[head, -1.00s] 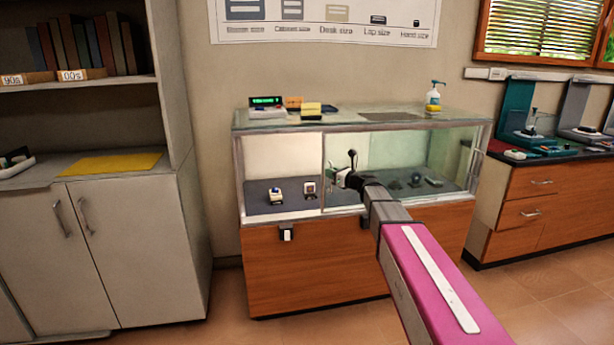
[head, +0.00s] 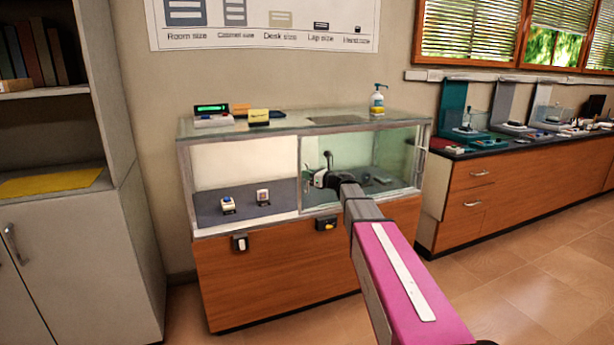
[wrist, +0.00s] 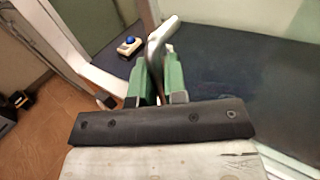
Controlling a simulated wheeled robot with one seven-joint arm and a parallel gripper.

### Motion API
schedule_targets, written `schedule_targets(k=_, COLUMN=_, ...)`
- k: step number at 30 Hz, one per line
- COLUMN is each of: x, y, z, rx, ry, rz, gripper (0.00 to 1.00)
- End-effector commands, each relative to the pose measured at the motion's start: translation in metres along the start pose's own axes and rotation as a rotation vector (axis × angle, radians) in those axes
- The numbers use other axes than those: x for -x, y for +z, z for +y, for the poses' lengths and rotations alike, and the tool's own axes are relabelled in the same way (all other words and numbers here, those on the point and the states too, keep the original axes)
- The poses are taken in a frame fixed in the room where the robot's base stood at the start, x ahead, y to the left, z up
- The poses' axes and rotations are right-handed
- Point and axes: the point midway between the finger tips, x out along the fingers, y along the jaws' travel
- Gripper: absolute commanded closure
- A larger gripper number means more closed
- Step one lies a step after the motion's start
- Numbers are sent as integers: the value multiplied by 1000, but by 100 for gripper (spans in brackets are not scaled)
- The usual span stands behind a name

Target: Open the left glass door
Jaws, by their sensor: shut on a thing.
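The glass display case has a front opening with the left glass door (head: 301,175) slid to the right; its pale left edge stands near the middle of the front. The left half of the front is uncovered, showing the white back wall. My gripper (head: 322,178) is at the door's upright metal handle (head: 328,159), close to that edge. In the wrist view the green fingers of my gripper (wrist: 160,85) are closed around the lower part of the bent metal handle (wrist: 160,42). The fingers hide part of the handle.
A small blue-topped device (head: 228,205) and another small device (head: 263,197) sit on the dark shelf in the uncovered half. A soap bottle (head: 377,100) and a green-lit display (head: 212,110) stand on top. A grey cabinet (head: 80,240) stands left; floor shows at right.

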Motion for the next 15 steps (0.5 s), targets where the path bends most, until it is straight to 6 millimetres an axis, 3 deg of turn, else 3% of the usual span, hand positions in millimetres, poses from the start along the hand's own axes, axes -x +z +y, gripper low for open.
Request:
schedule_targets(k=10, x=1, y=0, z=0, rx=0, ry=0, rz=0, gripper=78)
schedule_targets(k=15, x=16, y=0, z=1, rx=0, ry=-1, rz=0, gripper=78)
